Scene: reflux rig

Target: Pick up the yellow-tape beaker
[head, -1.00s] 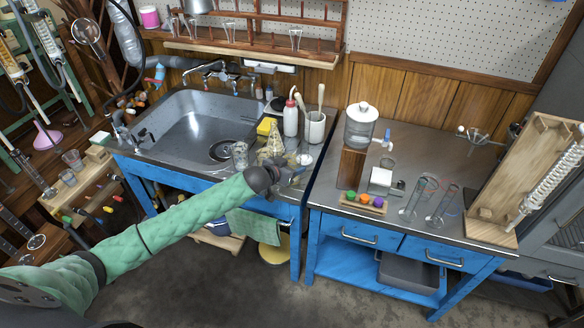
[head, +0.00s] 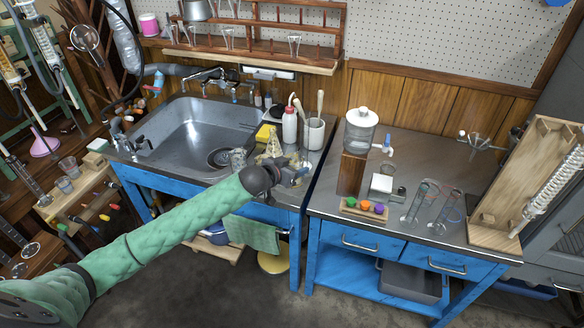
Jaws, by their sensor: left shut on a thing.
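My left gripper (head: 299,173) is over the front right corner of the sink counter, at the end of my green-sleeved arm. It is shut on a small clear glass thing, taken as the yellow-tape beaker (head: 305,161), mostly hidden by the jaws. Its tape cannot be made out, nor whether its base touches the counter. My right gripper is not in view.
Behind the gripper stand a white wash bottle (head: 290,125), a white crock of tools (head: 314,134) and a yellow sponge (head: 264,132). The sink (head: 190,135) is left. On the right bench are a dispenser (head: 360,130), colored stoppers (head: 364,206) and glass cylinders (head: 430,205).

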